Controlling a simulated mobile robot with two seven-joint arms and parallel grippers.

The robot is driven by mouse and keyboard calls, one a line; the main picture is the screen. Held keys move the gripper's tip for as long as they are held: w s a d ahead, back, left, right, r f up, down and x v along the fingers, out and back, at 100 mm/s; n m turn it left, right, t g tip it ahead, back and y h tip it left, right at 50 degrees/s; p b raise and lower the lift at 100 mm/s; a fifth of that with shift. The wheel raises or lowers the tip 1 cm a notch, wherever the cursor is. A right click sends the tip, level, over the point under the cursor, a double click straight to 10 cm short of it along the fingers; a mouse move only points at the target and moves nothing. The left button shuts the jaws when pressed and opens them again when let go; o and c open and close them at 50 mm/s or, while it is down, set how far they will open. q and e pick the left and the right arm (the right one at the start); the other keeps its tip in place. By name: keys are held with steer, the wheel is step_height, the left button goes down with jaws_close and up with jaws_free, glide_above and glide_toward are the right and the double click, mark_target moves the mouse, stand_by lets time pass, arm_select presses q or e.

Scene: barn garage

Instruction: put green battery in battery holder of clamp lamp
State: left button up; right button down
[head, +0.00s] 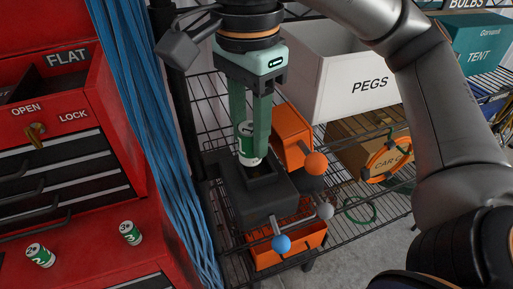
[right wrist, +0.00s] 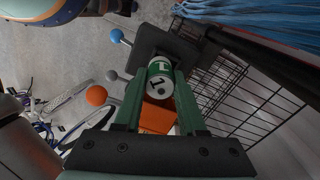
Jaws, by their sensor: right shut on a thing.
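My right gripper (head: 250,125) points down with its green fingers shut on a green-and-white battery (head: 248,157). The battery is upright or nearly so at the square opening of a dark box, the battery holder (head: 255,207). I cannot tell how far its lower end is inside. The holder also shows beyond the battery in the right wrist view (right wrist: 150,39). My left gripper is not in view.
Two more green batteries, one (head: 40,256) and another (head: 130,233), stand on the red tool chest (head: 85,265). Blue (head: 281,243), grey (head: 325,211) and orange (head: 316,162) balls on rods surround the holder. A white PEGS bin (head: 345,85) stands behind on the wire shelf.

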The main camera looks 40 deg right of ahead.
steer(key=shift+w+d+f, duration=0.2)
steer(key=shift+d+f, duration=0.25)
steer(key=shift+f, duration=0.15)
steer(key=shift+w+d+f+b, duration=0.15)
steer(key=shift+f+b, duration=0.1)
steer(key=shift+f, duration=0.7)
steer(key=shift+s+d+f+b, duration=0.15)
steer(key=shift+f+b, duration=0.1)
steer(key=shift+f, duration=0.65)
steer(key=shift+w, duration=0.1)
steer(key=shift+f, duration=0.1)
steer(key=shift+f, duration=0.15)
steer(key=c, duration=0.8)
jaws_free()
steer(key=shift+o, duration=0.2)
